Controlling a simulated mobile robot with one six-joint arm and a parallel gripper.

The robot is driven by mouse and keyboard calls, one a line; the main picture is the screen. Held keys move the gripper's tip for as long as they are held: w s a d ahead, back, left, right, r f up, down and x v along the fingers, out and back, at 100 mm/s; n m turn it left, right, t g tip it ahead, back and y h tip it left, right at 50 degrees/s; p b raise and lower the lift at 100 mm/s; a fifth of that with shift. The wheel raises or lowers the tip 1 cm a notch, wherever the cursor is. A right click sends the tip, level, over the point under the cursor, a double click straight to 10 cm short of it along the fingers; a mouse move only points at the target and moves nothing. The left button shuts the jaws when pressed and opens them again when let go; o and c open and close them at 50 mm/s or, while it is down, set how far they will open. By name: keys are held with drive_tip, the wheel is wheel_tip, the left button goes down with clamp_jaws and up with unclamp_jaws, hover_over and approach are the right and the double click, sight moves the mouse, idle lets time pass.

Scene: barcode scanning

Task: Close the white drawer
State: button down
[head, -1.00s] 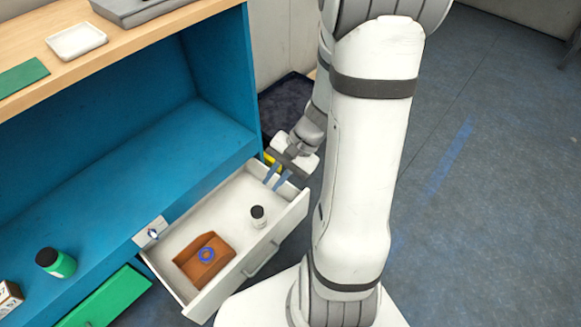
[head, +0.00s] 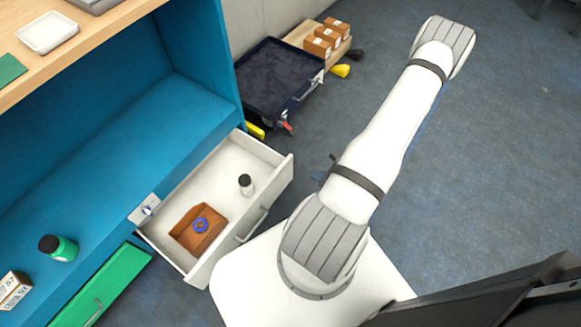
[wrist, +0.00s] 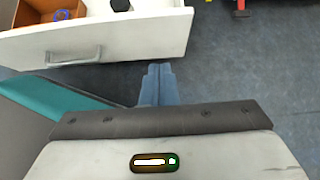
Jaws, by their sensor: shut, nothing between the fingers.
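The white drawer (head: 218,262) is pulled out of the blue cabinet in the head view. It holds an orange-brown tray with a blue ring (head: 200,225) in it and a small white bottle with a black cap (head: 245,184). In the wrist view the drawer's front (wrist: 140,38) and its grey handle (wrist: 73,56) lie beyond my fingers. My gripper (wrist: 158,70) is shut and empty, with its tips just outside the front panel, right of the handle. I cannot tell if they touch it. In the head view my arm mostly hides the gripper.
A green drawer front (head: 100,292) is below the blue shelf, where a green bottle (head: 60,248) stands. A dark cart (head: 268,80) with a handle stands behind the drawer, beside a pallet of boxes (head: 318,45).

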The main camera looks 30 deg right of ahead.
drive_tip(key=b, duration=0.4)
approach(284, 168)
drive_tip(key=x, duration=0.5)
drive_tip(key=shift+s+f, duration=0.3)
drive_tip(key=shift+f, duration=0.15)
drive_tip(key=shift+w+a+r, duration=0.1)
drive_tip(key=shift+w+a, duration=0.1)
drive_tip(key=shift+w, duration=0.4)
